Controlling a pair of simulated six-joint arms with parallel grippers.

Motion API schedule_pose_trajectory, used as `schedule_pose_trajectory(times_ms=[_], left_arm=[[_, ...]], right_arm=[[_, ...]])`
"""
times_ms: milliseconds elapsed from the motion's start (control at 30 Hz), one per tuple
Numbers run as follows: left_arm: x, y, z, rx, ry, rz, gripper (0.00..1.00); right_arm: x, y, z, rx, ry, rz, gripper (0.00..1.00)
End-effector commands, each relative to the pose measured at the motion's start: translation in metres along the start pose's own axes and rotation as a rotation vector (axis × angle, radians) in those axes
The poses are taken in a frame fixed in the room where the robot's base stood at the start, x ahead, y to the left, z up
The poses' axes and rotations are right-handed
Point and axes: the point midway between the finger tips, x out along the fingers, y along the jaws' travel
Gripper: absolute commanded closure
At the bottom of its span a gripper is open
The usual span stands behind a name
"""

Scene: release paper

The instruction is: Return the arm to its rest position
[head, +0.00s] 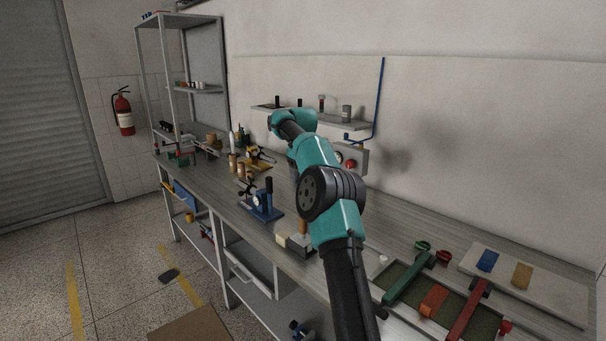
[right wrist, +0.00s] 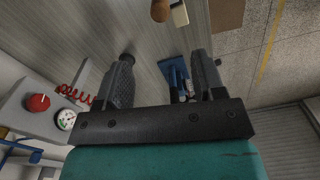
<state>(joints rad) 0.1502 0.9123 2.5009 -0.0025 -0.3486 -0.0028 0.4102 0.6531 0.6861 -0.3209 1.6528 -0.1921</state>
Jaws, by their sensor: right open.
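My right arm (head: 335,185), teal with black joints, reaches from the bottom of the head view across the workbench (head: 385,205) toward the wall shelf. Its gripper is hidden behind the arm there. In the right wrist view my right gripper (right wrist: 161,56) has its two dark fingers spread wide with nothing held between them. A blue fixture (right wrist: 176,76) shows beyond the finger gap, apart from the fingers. My left arm and gripper are not in view.
The blue fixture also stands on the bench in the head view (head: 262,208). A wall shelf (head: 330,120) and a box with a red button (right wrist: 38,102) and gauge (right wrist: 65,119) are near the arm. A tray with coloured bars (head: 408,282) lies at right.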

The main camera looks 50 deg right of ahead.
Motion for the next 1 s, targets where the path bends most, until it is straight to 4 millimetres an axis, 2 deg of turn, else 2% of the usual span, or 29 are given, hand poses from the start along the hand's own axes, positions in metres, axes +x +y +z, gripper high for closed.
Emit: schedule_pose_trajectory(times_ms=[733, 867, 967, 1000], left_arm=[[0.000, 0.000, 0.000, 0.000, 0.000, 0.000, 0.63], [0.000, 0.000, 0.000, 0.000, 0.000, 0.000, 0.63], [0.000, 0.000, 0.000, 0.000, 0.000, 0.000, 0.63], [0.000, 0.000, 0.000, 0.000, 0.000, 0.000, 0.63]], right_arm=[[0.003, -0.002, -0.001, -0.002, 0.000, -0.001, 0.37], [0.023, -0.013, -0.010, -0.021, 0.000, -0.009, 0.37], [0.054, -0.032, -0.022, -0.049, 0.005, -0.023, 0.37], [0.071, -0.042, -0.027, -0.062, 0.007, -0.031, 0.37]])
